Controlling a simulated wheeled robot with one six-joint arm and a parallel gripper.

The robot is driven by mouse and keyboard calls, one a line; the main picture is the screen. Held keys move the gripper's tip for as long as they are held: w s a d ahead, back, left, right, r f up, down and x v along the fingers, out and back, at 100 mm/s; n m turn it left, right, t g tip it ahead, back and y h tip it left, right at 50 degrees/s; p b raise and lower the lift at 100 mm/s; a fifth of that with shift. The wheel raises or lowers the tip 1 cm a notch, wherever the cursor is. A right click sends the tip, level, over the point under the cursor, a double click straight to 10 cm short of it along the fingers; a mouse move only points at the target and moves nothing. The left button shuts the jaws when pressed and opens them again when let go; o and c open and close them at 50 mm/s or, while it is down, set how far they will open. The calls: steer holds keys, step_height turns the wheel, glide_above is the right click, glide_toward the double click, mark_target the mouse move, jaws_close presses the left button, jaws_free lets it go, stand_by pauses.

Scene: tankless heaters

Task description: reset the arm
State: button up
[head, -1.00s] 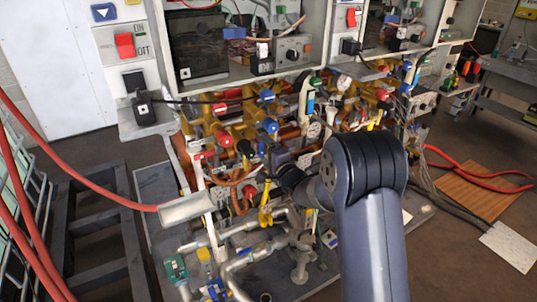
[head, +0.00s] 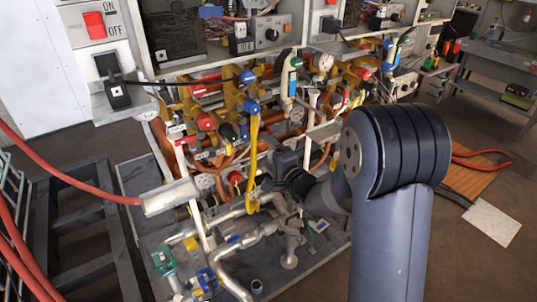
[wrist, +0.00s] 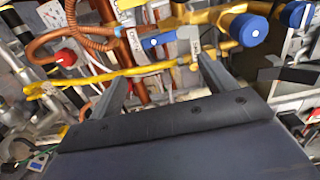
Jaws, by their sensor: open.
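My arm (head: 395,190) reaches forward from the lower right into the heater piping in the head view. Its wrist end is dark and sits among the pipes, and its fingertips cannot be made out there. In the wrist view my gripper (wrist: 160,75) is open, with its two grey fingers apart. A yellow handle (wrist: 105,77) crosses just beyond and between the fingers. A blue-and-grey valve lever (wrist: 165,40) lies by the right fingertip. I cannot tell if either finger touches anything. Nothing is visibly held.
Pipes and valves crowd the heater stand (head: 290,275). A yellow valve handle (head: 252,165) hangs close left of my wrist. Red hoses (head: 70,170) and a dark metal frame (head: 85,230) lie at left. A wooden board (head: 470,185) lies on the open floor at right.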

stand_by(0.3)
steer(key=p+x, duration=0.2)
steer(key=x, duration=0.9)
steer(key=shift+s, duration=0.1)
